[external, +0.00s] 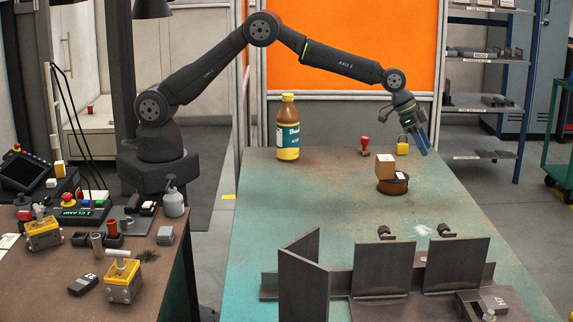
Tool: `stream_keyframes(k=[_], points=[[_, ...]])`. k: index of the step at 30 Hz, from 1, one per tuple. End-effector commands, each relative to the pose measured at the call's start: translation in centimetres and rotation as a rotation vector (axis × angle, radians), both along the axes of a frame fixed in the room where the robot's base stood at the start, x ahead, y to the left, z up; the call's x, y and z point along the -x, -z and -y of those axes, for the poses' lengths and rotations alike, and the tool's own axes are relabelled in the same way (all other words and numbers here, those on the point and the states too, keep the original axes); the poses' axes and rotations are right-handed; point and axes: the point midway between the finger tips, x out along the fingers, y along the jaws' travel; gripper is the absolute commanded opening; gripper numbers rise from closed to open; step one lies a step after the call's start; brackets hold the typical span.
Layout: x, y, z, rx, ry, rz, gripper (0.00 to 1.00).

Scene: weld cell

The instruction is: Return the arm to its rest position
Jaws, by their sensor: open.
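My arm reaches from its base at the left across the far side of the green table (255,215). My gripper (424,148) is at the table's far right, pointing down and a little to the right. It is open, and nothing shows between its fingers. It is apart from the yellow padlock (403,146), which stands just to its left. A small cardboard box (385,165) sits on a dark round tin or spool (392,185) below and left of my gripper.
A bottle (288,128) with a yellow cap and a red-handled stamp (365,147) stand along the far side. Steel plates (381,268) stand upright at the front. A side bench at left holds a control panel (84,208) and yellow blocks (123,280). The table's middle left is clear.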

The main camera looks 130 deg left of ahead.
Motion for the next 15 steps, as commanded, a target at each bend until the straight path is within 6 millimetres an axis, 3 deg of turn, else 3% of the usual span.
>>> stream_keyframes(k=[1,6,15], points=[[0.5,1.0,-1.5,0.002,-0.008,-0.005,0.5],[0.9,2.5,-4.0,0.002,-0.007,-0.004,0.5],[1.2,3.8,-6.3,0.0,-0.006,-0.003,0.5]])
